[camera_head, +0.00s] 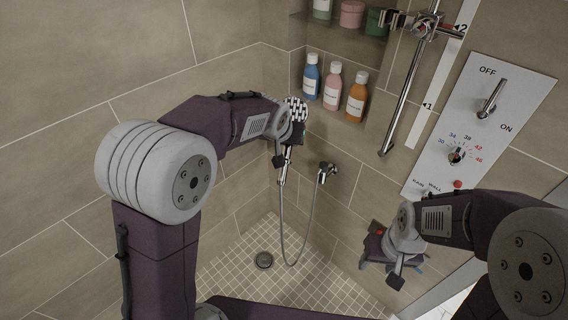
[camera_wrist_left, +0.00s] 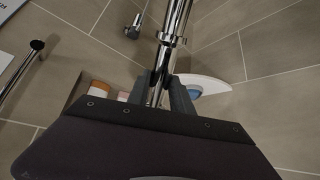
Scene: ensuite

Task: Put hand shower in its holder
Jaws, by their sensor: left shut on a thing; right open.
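The hand shower has a pale round head with dark dots (camera_head: 297,108), partly hidden behind my left arm, and a chrome handle (camera_head: 285,168) pointing down. My left gripper (camera_head: 284,157) is shut on the handle, clear of the wall. In the left wrist view the chrome handle (camera_wrist_left: 174,25) runs between the fingers of the left gripper (camera_wrist_left: 163,92). A hose (camera_head: 285,235) hangs from the handle and loops to a wall outlet (camera_head: 327,172). The holder (camera_head: 424,26) sits empty, high on the slide bar (camera_head: 403,100) at upper right. My right gripper (camera_head: 382,262) is open and empty, low at right.
Blue, pink and orange bottles (camera_head: 333,88) stand on a wall niche shelf left of the slide bar. A white control panel (camera_head: 475,125) with a lever and dial is right of it. The tiled floor (camera_head: 300,285) is clear around a drain (camera_head: 264,260).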

